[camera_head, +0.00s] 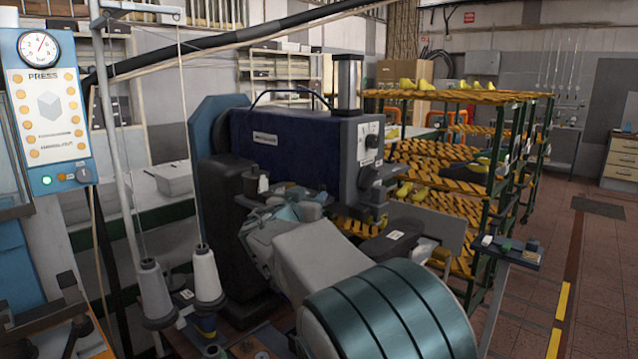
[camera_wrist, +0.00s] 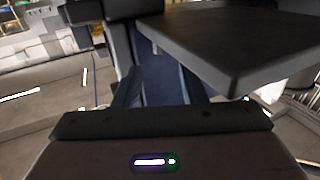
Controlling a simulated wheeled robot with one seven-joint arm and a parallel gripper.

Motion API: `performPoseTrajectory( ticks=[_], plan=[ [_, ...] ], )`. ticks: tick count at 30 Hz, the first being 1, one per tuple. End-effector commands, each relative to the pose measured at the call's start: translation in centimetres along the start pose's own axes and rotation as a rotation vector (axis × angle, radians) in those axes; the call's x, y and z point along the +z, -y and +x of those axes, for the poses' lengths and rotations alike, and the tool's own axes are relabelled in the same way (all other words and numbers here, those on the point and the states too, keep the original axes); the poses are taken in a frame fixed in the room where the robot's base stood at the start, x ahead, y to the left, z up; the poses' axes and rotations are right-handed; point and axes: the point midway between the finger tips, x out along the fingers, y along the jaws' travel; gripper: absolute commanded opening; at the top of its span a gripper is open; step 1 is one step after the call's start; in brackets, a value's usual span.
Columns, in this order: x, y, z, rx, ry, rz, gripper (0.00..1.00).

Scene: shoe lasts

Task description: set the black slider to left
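I cannot tell for sure which part is the black slider. A small grey control panel (camera_head: 510,250) on a stand at the right carries white, dark and green pieces, too small to read. A grey faceplate (camera_head: 369,143) on the blue machine (camera_head: 290,145) also has small dark controls. My gripper (camera_wrist: 162,88) shows in the wrist view with two dark fingers apart and nothing seen between them. Dark blue surface lies beyond the fingers. In the head view my arm reaches toward the machine's front, left of the panel; its gripper end is hard to make out.
A dark slab (camera_wrist: 235,45) hangs close at the upper right of the wrist view. Green-framed racks (camera_head: 470,170) with yellow shoe lasts stand behind the machine. Thread cones (camera_head: 206,275) and a press box (camera_head: 45,110) are at the left. Floor at the right is free.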

Motion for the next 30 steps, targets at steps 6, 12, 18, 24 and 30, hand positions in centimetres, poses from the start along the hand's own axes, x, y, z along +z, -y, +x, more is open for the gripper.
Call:
performPoseTrajectory(
  ticks=[6,12,18,24,30],
  plan=[
    [-0.3,-0.1,4.0,0.003,-0.001,-0.004,0.38],
    [-0.1,-0.1,5.8,0.001,0.0,-0.002,0.38],
    [0.0,-0.1,6.2,0.0,0.001,-0.001,0.38],
    [0.0,-0.1,6.2,0.0,0.001,-0.001,0.29],
    [0.0,-0.1,6.2,0.0,0.001,-0.001,0.0]
  ],
)
